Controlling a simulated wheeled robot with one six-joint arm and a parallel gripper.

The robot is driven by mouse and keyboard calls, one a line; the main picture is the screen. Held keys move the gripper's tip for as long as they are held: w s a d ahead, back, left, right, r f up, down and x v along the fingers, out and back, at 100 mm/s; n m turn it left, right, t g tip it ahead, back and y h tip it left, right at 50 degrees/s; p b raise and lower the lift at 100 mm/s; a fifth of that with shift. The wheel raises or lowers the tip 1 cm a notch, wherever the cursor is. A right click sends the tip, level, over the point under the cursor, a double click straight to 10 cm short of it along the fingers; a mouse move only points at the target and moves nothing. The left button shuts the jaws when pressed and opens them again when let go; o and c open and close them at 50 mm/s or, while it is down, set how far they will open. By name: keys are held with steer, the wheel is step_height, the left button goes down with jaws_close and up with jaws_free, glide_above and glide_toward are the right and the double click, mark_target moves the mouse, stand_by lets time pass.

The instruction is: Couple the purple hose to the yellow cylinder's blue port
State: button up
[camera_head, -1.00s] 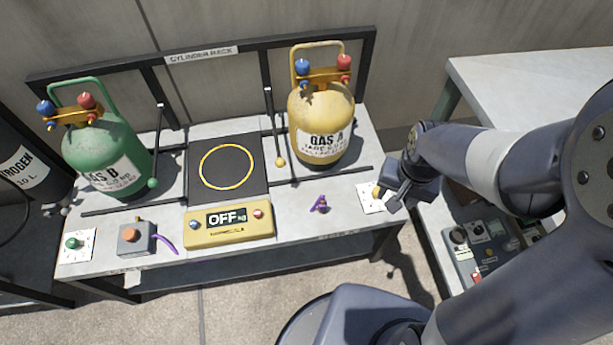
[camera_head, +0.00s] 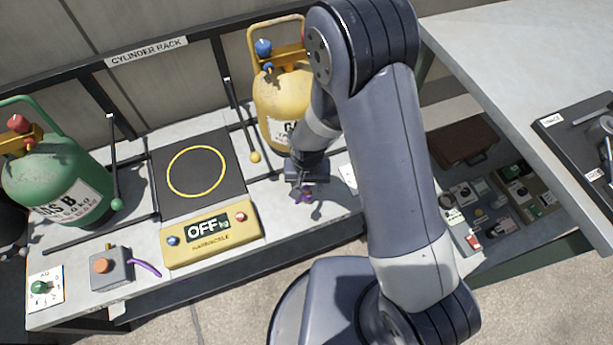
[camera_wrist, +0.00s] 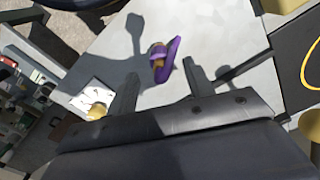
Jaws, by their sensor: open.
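The purple hose end (camera_head: 307,196) with a brass fitting lies on the bench. In the wrist view the hose end (camera_wrist: 172,62) lies just beyond and between the fingertips. My gripper (camera_head: 303,186) is open above it; nothing is gripped. In the wrist view my gripper (camera_wrist: 160,75) shows both fingers apart. The yellow cylinder (camera_head: 272,112) stands at the back of the bench, partly hidden by my arm. A blue knob (camera_head: 264,47) tops its left side, with a smaller blue part (camera_head: 268,67) just below; its right side is hidden.
A purple hose piece (camera_head: 146,268) leaves a grey box with an orange button (camera_head: 110,268). The scale display (camera_head: 210,232) reads OFF beside the black plate (camera_head: 165,205). The green cylinder (camera_head: 75,205) stands left. A rod with a yellow ball (camera_head: 255,157) rises near the yellow cylinder.

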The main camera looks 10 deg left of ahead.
mark_target(308, 189)
steer(key=shift+f, duration=2.6)
jaws_close()
